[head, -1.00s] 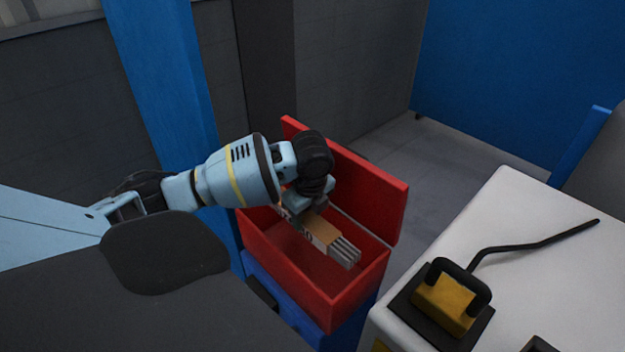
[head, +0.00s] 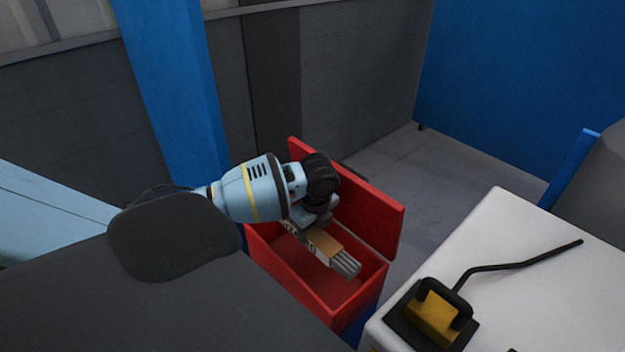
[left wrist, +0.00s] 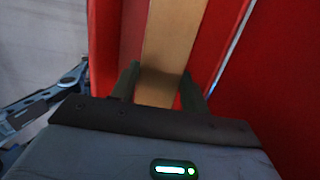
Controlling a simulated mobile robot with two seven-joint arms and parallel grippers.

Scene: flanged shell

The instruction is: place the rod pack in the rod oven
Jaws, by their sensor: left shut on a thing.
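The rod pack (head: 333,254) is a bundle of grey rods in a tan wrap, with its rod ends showing at the lower right. My left gripper (head: 312,228) is shut on it from above. In the left wrist view the tan wrap (left wrist: 170,45) runs between the two fingers of my left gripper (left wrist: 158,88). The rod oven (head: 312,290) is an open red box with its red lid (head: 362,212) raised on the far side. The pack is over or within the box opening; I cannot tell whether it touches the floor inside. My right gripper is not in view.
A white-topped cabinet (head: 505,270) stands to the right, bearing a yellow and black device (head: 435,315) with a black bent handle. A blue post (head: 180,90) stands behind my left arm. Grey floor lies open behind the box.

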